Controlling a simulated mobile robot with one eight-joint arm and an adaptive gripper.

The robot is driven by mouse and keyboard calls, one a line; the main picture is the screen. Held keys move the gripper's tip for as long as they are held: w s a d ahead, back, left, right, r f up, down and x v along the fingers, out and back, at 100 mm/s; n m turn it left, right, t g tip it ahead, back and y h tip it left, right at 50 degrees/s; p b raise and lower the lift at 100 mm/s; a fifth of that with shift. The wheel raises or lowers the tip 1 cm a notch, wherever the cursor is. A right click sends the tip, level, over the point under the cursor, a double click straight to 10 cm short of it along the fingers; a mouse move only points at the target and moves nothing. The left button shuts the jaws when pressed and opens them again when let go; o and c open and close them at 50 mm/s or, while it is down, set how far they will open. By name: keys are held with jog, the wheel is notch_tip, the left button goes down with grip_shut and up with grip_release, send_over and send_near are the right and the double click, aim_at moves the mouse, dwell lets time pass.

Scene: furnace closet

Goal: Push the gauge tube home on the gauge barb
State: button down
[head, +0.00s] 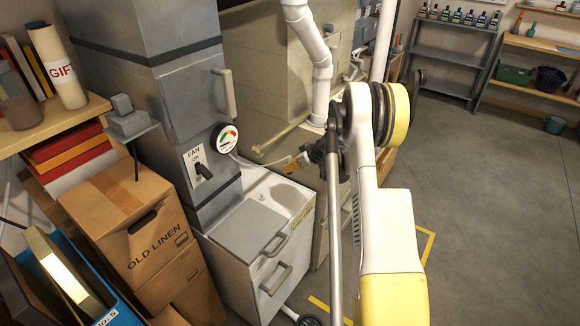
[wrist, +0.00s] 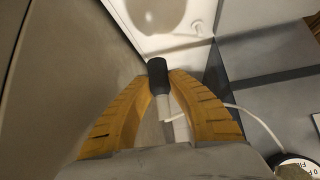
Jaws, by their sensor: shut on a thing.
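My gripper (wrist: 163,84) has orange ribbed fingers, shut on the gauge tube near its dark end sleeve (wrist: 157,72). The thin white gauge tube (wrist: 262,122) curves off to the right toward the round gauge (wrist: 297,164). In the head view my gripper (head: 296,161) is right of the gauge (head: 225,137), with the white tube (head: 247,164) running between them. The sleeve's end points at a white panel and appears apart from it. A small pale stub (wrist: 196,28) stands on that panel; I cannot tell whether it is the gauge barb.
A white cabinet (head: 240,226) with handles stands below my gripper. The grey furnace column (head: 190,90) with a fan switch (head: 199,168) is at left. White pipe (head: 315,60) rises behind. Boxes (head: 120,205) crowd the left; open floor (head: 480,190) lies right.

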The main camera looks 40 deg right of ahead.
jog(key=shift+f+b, duration=2.6)
jog(key=shift+f, duration=0.65)
jog(key=shift+a, duration=0.1)
jog(key=shift+w+a+b, duration=0.25)
jog(key=shift+w+a, duration=0.45)
jog(key=shift+a, duration=1.05)
jog(key=shift+w+a+b, duration=0.2)
jog(key=shift+w+a, duration=0.55)
jog(key=shift+a, duration=1.05)
jog(key=shift+w+a+b, duration=0.25)
jog(key=shift+w+a, duration=0.45)
jog(key=shift+a, duration=1.05)
jog(key=shift+f, duration=2.05)
jog(key=c, duration=1.3)
grip_release()
jog(key=shift+o, duration=0.2)
